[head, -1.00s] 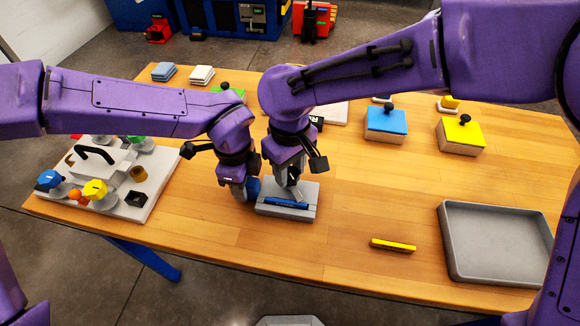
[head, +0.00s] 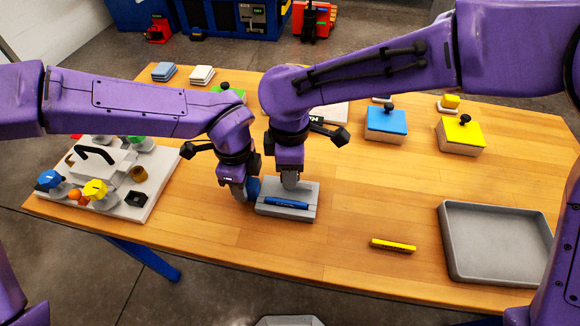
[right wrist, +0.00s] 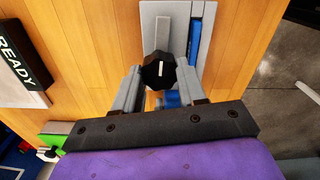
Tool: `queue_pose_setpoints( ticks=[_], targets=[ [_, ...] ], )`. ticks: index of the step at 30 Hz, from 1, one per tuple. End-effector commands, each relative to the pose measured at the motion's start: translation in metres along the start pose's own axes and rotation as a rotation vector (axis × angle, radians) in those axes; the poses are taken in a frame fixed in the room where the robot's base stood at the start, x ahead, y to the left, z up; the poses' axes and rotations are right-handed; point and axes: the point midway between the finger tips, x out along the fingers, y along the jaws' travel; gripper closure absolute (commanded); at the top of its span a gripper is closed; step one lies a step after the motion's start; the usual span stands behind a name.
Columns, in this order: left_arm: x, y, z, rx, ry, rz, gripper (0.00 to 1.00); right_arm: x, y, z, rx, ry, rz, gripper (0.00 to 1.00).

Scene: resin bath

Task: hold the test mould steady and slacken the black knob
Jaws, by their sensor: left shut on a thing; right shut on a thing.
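The test mould (head: 310,205) is a low pale grey block with a blue strip (head: 287,203) along its front, lying flat on the wooden table. My left gripper (head: 246,192) is shut at the mould's left end, beside a blue part; the exact contact is hidden. My right gripper (head: 290,184) is above the mould, pointing down. In the right wrist view its two grey fingers (right wrist: 160,85) are closed on the black knob (right wrist: 158,72), which has a white mark on top. The knob is hidden in the head view.
A yellow bar (head: 393,245) and a grey tray (head: 495,243) lie to the right. A blue-topped box (head: 386,122) and a yellow-topped box (head: 461,135) stand behind. A pale board with coloured knobs (head: 125,205) is at left. The front middle table is clear.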

Motion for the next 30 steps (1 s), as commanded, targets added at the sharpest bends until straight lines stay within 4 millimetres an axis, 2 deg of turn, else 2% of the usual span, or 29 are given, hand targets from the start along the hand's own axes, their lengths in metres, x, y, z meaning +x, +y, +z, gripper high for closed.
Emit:
queue_pose_setpoints(
  ticks=[9, 23, 24, 26, 30],
  targets=[
    [0.0004, 0.0005, 0.0, 0.001, 0.0, 0.002, 1.0, -0.0014, 0.0008, -0.0009, -0.091, 0.003, 0.003, 0.9],
    [0.0005, 0.0006, -0.0001, 0.002, 0.0, 0.001, 1.0, -0.0014, 0.0007, -0.0008, -0.103, 0.002, 0.003, 0.9],
    [0.0005, 0.0006, -0.0001, 0.002, 0.0, 0.001, 1.0, -0.0014, 0.0007, -0.0007, -0.103, 0.002, 0.003, 0.53],
    [0.0004, 0.0006, -0.0001, 0.002, 0.0, 0.001, 1.0, -0.0013, 0.0007, -0.0006, -0.103, 0.002, 0.003, 0.33],
    [0.0004, 0.0005, -0.0001, 0.002, 0.0, 0.001, 1.0, -0.0008, 0.0005, -0.0004, -0.103, 0.001, 0.002, 0.33]
  ],
)
